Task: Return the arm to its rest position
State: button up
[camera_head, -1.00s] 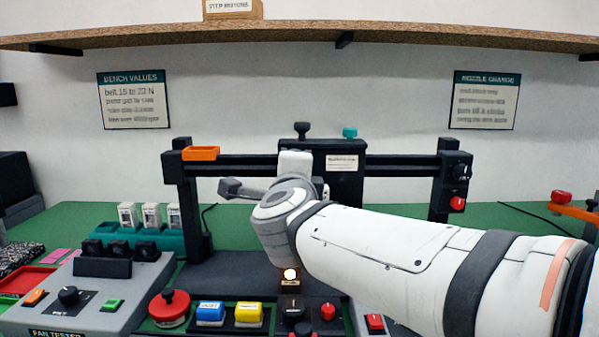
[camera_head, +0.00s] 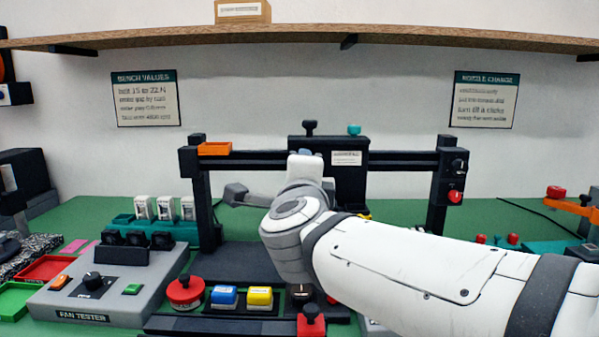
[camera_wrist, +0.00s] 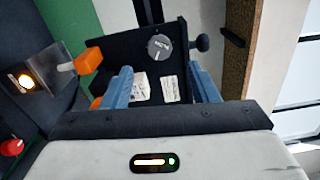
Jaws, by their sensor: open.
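My arm reaches in from the right in the head view, bent in front of the black printer gantry. Beyond the fingers is the dark printer head (camera_wrist: 130,45) with a round grey knob (camera_wrist: 159,47) and white labels. An orange block (camera_wrist: 88,61) is near the left finger; I cannot tell whether they touch.
The printer gantry (camera_head: 260,160) stands behind my arm. A grey fan tester (camera_head: 110,285) is at the left. A red button (camera_head: 185,291), a blue button (camera_head: 224,297) and a yellow button (camera_head: 259,297) sit in front. A wooden shelf (camera_head: 420,37) runs above.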

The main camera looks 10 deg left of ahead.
jog(key=shift+s+d+f, duration=0.1)
jog(key=shift+s+f, duration=0.05)
jog(key=shift+s, duration=0.45)
